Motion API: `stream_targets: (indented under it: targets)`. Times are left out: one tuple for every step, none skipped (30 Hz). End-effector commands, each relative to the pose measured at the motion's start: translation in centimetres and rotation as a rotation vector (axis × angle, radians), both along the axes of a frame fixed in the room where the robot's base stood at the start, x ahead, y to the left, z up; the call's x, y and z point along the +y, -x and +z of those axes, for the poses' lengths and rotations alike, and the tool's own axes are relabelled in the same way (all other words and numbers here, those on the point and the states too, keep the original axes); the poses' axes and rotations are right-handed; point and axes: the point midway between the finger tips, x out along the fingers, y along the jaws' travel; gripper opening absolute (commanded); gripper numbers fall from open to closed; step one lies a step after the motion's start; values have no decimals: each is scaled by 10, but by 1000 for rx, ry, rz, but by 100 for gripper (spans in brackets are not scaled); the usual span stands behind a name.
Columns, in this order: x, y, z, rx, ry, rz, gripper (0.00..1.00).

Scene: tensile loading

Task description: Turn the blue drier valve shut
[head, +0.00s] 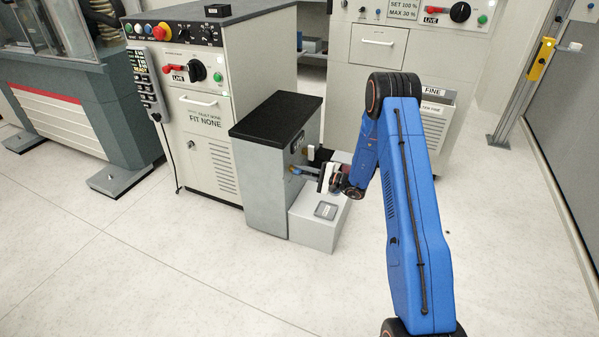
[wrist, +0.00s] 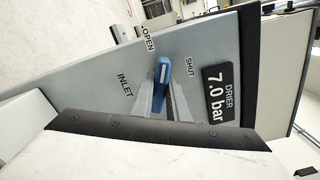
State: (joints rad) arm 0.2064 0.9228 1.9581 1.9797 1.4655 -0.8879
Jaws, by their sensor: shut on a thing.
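The blue drier valve handle (wrist: 163,72) stands out from a grey panel (wrist: 95,75). Its visible end lies between the printed words OPEN and SHUT. My gripper (wrist: 163,92) is shut on the handle, with one finger on each side of it. The lower part of the handle is hidden between the fingers. In the head view, the grey drier cabinet (head: 262,185) has a black top, and the blue handle (head: 297,171) shows small at its right side. My gripper (head: 324,178) reaches it from the right.
A black DRIER label reading 7.0 bar (wrist: 218,93) is beside the handle. A low light grey box (head: 318,228) stands under my gripper. The FIT NONE cabinet (head: 205,150) is left of the drier. The front floor is clear.

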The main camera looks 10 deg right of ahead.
Motion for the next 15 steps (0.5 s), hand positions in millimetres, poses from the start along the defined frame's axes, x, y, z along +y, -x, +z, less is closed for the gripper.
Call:
stream_targets:
  targets:
    - [-1, 0, -1, 37, -24, -1, 0]
    - [-1, 0, -1, 60, -41, -1, 0]
    - [-1, 0, -1, 91, -64, -1, 0]
    - [-1, 0, -1, 114, -81, -1, 0]
    - [-1, 0, -1, 138, -98, -1, 0]
    - [-1, 0, -1, 169, -120, -1, 0]
    - [-1, 0, -1, 191, -137, -1, 0]
    - [-1, 0, -1, 215, -154, -1, 0]
    - [-1, 0, -1, 245, -176, -1, 0]
    - [-1, 0, -1, 268, -192, -1, 0]
    - [-1, 0, -1, 292, -209, -1, 0]
    - [-1, 0, -1, 322, -232, -1, 0]
    - [-1, 0, -1, 345, -248, -1, 0]
    - [-1, 0, -1, 368, -265, -1, 0]
    - [-1, 1, -1, 399, -288, -2, 0]
